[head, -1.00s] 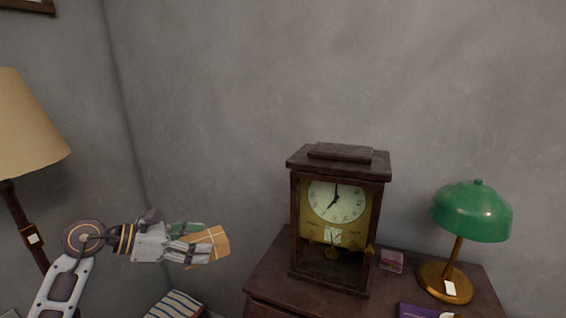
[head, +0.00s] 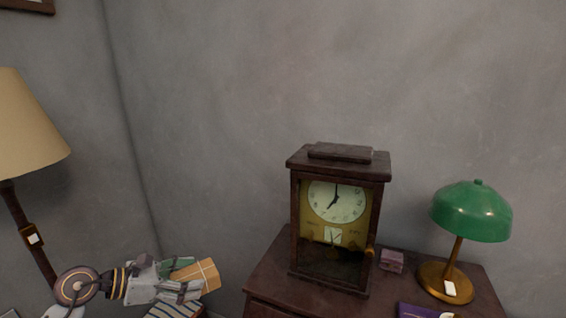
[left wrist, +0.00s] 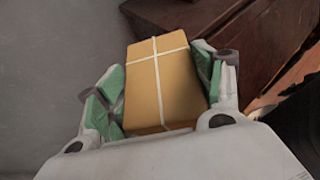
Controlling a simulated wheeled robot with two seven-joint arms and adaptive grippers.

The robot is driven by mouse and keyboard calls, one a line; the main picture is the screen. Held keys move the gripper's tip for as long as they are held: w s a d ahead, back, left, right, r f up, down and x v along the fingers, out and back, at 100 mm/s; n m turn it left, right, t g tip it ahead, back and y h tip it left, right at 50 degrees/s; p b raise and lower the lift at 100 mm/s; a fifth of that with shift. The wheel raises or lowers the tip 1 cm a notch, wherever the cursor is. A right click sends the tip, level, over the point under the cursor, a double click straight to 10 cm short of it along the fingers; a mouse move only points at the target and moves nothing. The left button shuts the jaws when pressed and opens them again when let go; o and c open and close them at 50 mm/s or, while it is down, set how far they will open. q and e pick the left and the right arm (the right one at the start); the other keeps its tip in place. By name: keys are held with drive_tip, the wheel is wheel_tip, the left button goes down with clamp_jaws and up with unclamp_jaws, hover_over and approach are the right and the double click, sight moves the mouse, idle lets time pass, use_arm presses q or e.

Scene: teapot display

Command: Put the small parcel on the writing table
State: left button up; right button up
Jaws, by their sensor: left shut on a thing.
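The small parcel (head: 209,275) is a tan box tied with white string. My left gripper (head: 190,278) is shut on it, low at the left in the head view, to the left of the dark wooden table (head: 265,281). In the left wrist view the parcel (left wrist: 160,85) sits between the green-padded fingers (left wrist: 158,90), with the table (left wrist: 205,22) behind it. I cannot tell from the frames whether this table is the writing table. My right gripper is not in view.
On the table stand a wooden clock (head: 337,225), a small purple box (head: 392,261), a green-shaded lamp (head: 471,213) and a purple item (head: 423,311). A floor lamp (head: 25,130) stands at the left. A striped thing (head: 172,309) lies below my gripper.

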use_arm(q)
drive_tip(key=shift+s+f, duration=0.45)
drive_tip(key=shift+f, duration=0.4)
drive_tip(key=shift+s+f, duration=0.4)
drive_tip(key=shift+f, duration=0.5)
drive_tip(key=shift+s+f, duration=0.45)
drive_tip(key=shift+f, duration=0.4)
drive_tip(key=shift+s+d, duration=0.1)
drive_tip(key=shift+d, duration=0.05)
